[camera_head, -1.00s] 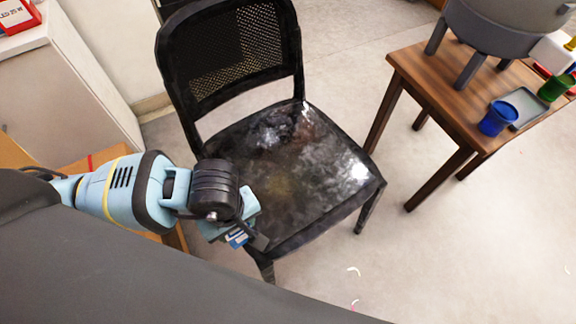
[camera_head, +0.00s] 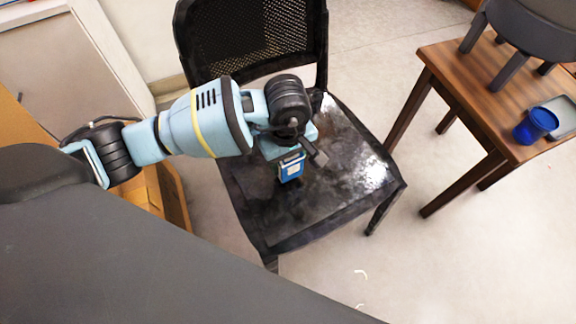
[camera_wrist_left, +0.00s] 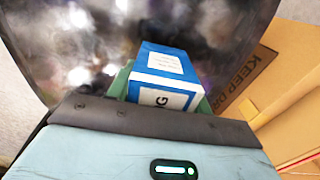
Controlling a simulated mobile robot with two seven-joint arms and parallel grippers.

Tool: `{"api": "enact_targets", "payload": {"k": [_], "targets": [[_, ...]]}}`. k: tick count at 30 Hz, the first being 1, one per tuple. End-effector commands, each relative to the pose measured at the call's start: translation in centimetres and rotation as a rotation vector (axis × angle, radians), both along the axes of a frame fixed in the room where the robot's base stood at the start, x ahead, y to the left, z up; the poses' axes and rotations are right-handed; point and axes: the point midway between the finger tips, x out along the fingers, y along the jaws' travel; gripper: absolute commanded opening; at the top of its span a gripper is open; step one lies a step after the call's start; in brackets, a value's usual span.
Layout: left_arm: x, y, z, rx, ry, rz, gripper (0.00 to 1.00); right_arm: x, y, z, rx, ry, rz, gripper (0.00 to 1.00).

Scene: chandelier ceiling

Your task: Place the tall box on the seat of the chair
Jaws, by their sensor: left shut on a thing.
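A black chair (camera_head: 345,200) with a mesh back and a glossy, mottled seat stands in the middle of the head view. My left gripper (camera_head: 298,158) is over the seat and shut on a small blue and white box (camera_head: 291,168). The box also shows in the left wrist view (camera_wrist_left: 165,78), with the dark seat (camera_wrist_left: 80,45) behind it. I cannot tell whether the box touches the seat. Part of the box is hidden by the gripper. My right gripper is not in view.
A wooden table (camera_head: 465,105) stands to the right, with a blue cup (camera_head: 536,125), a grey tray (camera_head: 562,112) and a large grey pot-like object (camera_head: 535,30). Cardboard boxes (camera_head: 172,195) lie at the left, below my arm. The floor right of the chair is mostly clear.

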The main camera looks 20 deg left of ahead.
Motion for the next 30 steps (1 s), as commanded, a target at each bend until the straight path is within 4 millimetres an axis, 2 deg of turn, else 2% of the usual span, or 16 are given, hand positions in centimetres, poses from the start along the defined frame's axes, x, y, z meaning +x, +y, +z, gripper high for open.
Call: {"api": "enact_targets", "payload": {"k": [5, 14, 26, 27, 30], "targets": [[0.1, 0.0, -0.1, -0.001, -0.001, 0.000, 0.26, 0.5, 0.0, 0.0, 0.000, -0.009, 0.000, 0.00], [0.0, 0.0, -3.6, 0.000, 0.003, 0.000, 0.26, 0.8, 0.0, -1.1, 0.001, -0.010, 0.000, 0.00], [0.0, 0.0, -3.9, 0.001, -0.001, 0.000, 0.26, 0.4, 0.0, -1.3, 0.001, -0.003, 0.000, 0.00], [0.0, 0.0, -3.8, 0.001, -0.001, 0.000, 0.55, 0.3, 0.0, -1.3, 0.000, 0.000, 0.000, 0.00], [0.0, 0.0, -3.8, 0.001, -0.001, 0.000, 0.68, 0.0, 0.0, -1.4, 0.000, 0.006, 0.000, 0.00]]}}
